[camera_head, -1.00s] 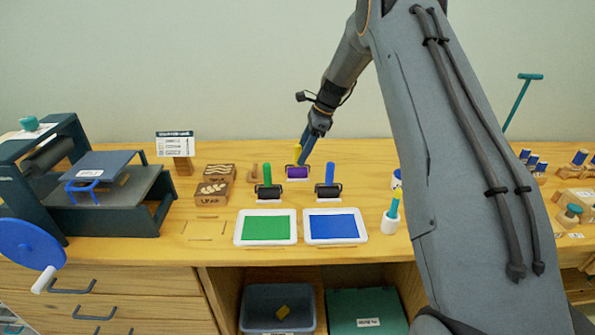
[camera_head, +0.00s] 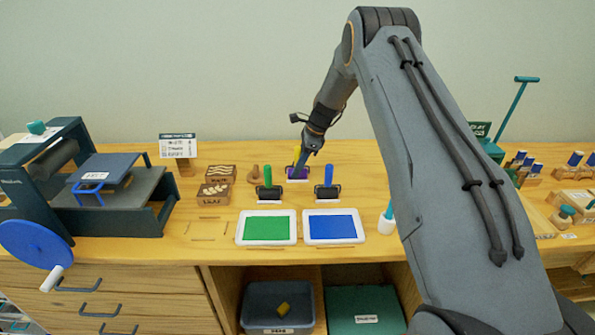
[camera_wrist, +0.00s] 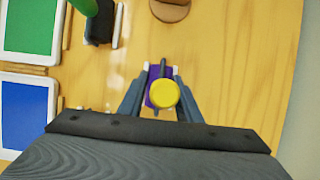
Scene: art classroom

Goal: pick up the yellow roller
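The yellow roller, with a yellow handle (camera_head: 297,153) and a purple drum (camera_head: 292,173), stands upright at the back of the wooden table. In the wrist view the round yellow handle end (camera_wrist: 164,93) faces the camera, with purple showing beyond it. My gripper (camera_head: 301,168) points down at the roller. In the wrist view the fingers of my gripper (camera_wrist: 162,78) are open, one on each side of the handle, with small gaps visible. In the head view my fingers partly hide the roller.
A green-handled roller (camera_head: 268,184) and a blue-handled roller (camera_head: 327,184) stand just in front. Green (camera_head: 266,228) and blue (camera_head: 333,227) ink trays lie nearer the front edge. Stamp blocks (camera_head: 213,194) are left, beside a press (camera_head: 110,195). A white pot (camera_head: 386,224) is right.

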